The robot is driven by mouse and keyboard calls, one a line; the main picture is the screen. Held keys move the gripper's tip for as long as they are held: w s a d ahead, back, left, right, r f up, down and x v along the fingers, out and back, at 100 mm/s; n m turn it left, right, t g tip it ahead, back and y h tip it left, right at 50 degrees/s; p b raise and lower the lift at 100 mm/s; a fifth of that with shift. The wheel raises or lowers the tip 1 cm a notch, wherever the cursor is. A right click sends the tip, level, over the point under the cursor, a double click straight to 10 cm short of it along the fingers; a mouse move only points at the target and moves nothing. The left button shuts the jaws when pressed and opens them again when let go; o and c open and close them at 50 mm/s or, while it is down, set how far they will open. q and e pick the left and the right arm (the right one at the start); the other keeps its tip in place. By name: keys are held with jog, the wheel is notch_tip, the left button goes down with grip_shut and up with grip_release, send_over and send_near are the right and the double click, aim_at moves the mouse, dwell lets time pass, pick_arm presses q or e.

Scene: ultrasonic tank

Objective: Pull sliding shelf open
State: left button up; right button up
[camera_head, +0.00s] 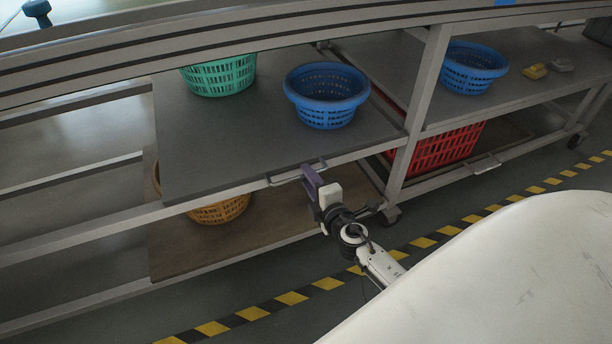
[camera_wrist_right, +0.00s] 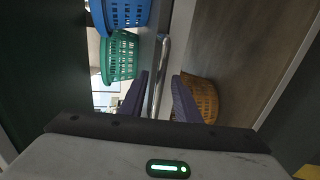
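The sliding shelf (camera_head: 230,150) is a grey board in the left bay of the rack, carrying a green basket (camera_head: 220,76) and a blue basket (camera_head: 327,95). Its metal handle (camera_head: 283,178) is on the front edge. My right gripper (camera_head: 309,176) is at the right end of this handle. In the right wrist view the handle bar (camera_wrist_right: 161,72) runs between the two purple fingers of the gripper (camera_wrist_right: 160,92). The fingers stand apart, with a visible gap to the bar on the right side. My left gripper is out of view.
Below is a brown lower board (camera_head: 180,250) with an orange basket (camera_head: 222,211). A rack post (camera_head: 415,110) stands right of the handle. The right bay holds another blue basket (camera_head: 472,68) and a red crate (camera_head: 445,147). Open floor with striped tape (camera_head: 290,298) lies in front.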

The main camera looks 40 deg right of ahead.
jog(key=shift+x, duration=1.15)
grip_shut()
jog(key=shift+s, duration=0.1)
